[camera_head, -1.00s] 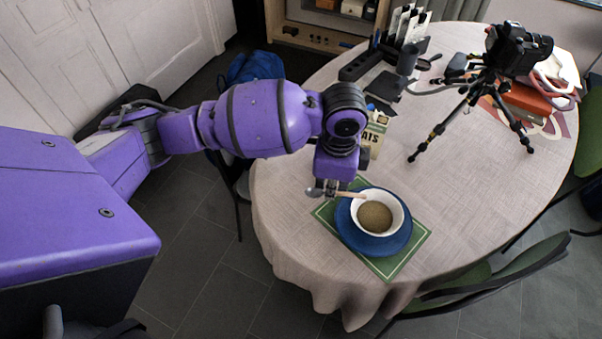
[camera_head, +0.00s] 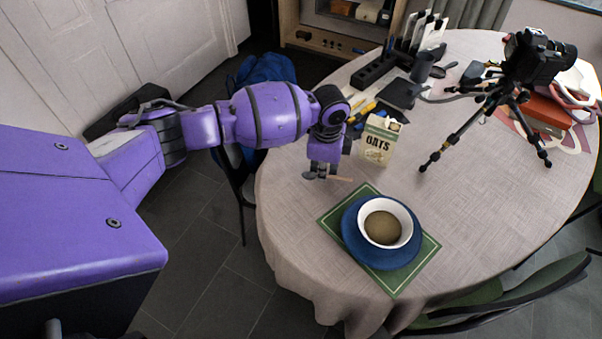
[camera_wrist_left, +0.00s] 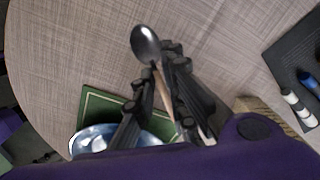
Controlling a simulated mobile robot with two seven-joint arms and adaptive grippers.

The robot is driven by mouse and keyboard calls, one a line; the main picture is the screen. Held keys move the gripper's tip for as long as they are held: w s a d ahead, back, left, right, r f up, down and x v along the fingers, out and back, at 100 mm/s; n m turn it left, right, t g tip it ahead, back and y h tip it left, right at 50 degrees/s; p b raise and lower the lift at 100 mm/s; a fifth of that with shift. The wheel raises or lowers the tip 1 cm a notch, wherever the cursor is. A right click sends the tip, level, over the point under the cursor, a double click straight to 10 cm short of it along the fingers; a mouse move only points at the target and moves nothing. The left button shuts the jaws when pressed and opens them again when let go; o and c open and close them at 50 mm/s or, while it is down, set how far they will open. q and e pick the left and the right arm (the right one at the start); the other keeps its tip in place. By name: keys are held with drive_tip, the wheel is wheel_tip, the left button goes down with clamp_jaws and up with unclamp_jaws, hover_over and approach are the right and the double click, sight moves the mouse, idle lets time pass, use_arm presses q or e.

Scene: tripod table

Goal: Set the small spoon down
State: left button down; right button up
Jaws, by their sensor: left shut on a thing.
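The small spoon has a dark metal bowl and a light wooden handle; its bowl end (camera_wrist_left: 146,44) shows in the left wrist view. My left gripper (camera_head: 322,172) is shut on the spoon's handle, which juts to the right of the fingers in the head view (camera_head: 340,178). In the left wrist view the fingertips (camera_wrist_left: 160,82) close around the handle just behind the spoon's bowl. The gripper is over the table (camera_head: 290,215), up and left of the green placemat (camera_head: 333,221). Whether the spoon touches the cloth is unclear. My right gripper is out of view.
A white bowl with brown contents (camera_head: 384,226) stands on a blue plate (camera_head: 352,240) on the placemat. An oats box (camera_head: 378,140) stands right of the gripper. A camera tripod (camera_head: 462,130) stands farther right. The cloth left of the placemat is clear.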

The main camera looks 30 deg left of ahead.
use_arm(q)
wheel_tip(320, 180, down, 3)
drive_tip(key=shift+d+r, duration=0.1)
drive_tip(key=shift+r, duration=0.1)
drive_tip(key=shift+f, duration=0.15)
drive_tip(key=c, duration=1.8)
unclamp_jaws()
wheel_tip(320, 180, up, 12)
drive_tip(key=shift+s+p, duration=0.25)
drive_tip(key=shift+p, duration=0.2)
